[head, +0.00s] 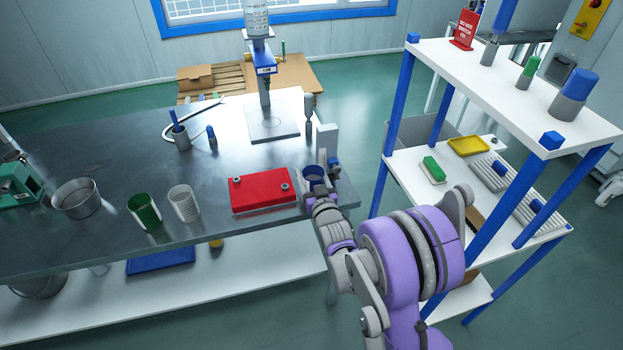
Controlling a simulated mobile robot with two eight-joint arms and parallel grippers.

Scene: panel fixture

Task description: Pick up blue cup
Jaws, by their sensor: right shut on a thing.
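The blue cup (314,173) stands near the right end of the grey metal table (100,140), just right of a red panel. My right gripper (322,172) reaches in from the lower right and is shut on the cup. The fingers and wrist hide part of the cup, so I cannot tell whether it touches the table. My left gripper is not in view.
The red panel (263,190) lies close left of the cup. A white cup (184,203), a green cup (145,211) and a metal pot (77,198) stand further left. A press (265,85) stands behind. A white shelf (500,85) with blue posts is at right.

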